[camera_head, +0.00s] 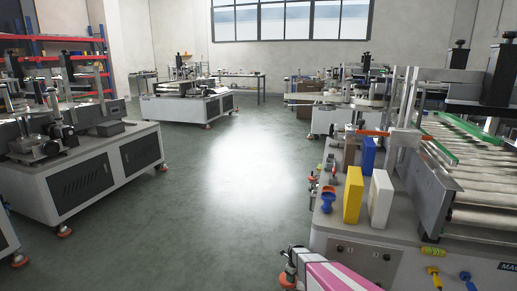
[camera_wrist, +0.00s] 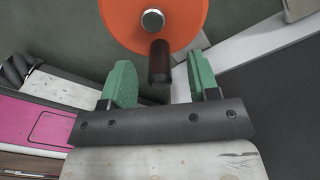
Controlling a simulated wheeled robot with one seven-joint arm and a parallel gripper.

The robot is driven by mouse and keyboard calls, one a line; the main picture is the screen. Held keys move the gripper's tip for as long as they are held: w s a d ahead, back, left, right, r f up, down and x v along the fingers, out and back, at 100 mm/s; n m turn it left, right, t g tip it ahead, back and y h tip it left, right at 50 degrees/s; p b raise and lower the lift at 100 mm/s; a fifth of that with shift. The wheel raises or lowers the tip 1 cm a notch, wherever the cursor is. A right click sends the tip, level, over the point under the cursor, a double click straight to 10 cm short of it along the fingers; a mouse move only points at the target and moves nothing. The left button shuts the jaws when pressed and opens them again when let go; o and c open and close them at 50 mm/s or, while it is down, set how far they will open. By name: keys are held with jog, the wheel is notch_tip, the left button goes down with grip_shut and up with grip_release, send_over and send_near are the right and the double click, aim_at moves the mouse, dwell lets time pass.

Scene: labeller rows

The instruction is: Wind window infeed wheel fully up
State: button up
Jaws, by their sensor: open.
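An orange hand wheel (camera_wrist: 120,18) with a silver hub bolt fills the top middle of the wrist view, its upper part cut off. Its dark crank handle (camera_wrist: 160,62) sticks out from the lower part of the disc, below the hub. My gripper (camera_wrist: 160,78) has two green fingers spread apart. The handle's end shows between the fingertips, with a gap on both sides; I cannot tell how deep it sits between them. No label on the wheel is visible. In the head view my gripper and its wheel cannot be made out clearly at the bottom.
A labeller bench (camera_head: 358,240) stands at right, carrying a yellow box (camera_head: 353,194), a white box (camera_head: 380,198), a blue box (camera_head: 369,155) and a roller conveyor (camera_head: 470,165). Another labeller (camera_head: 85,180) stands at left. The green floor (camera_head: 225,190) between them is clear.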

jog(key=shift+r, duration=2.65)
jog(key=o, duration=0.6)
jog(key=shift+c, duration=0.2)
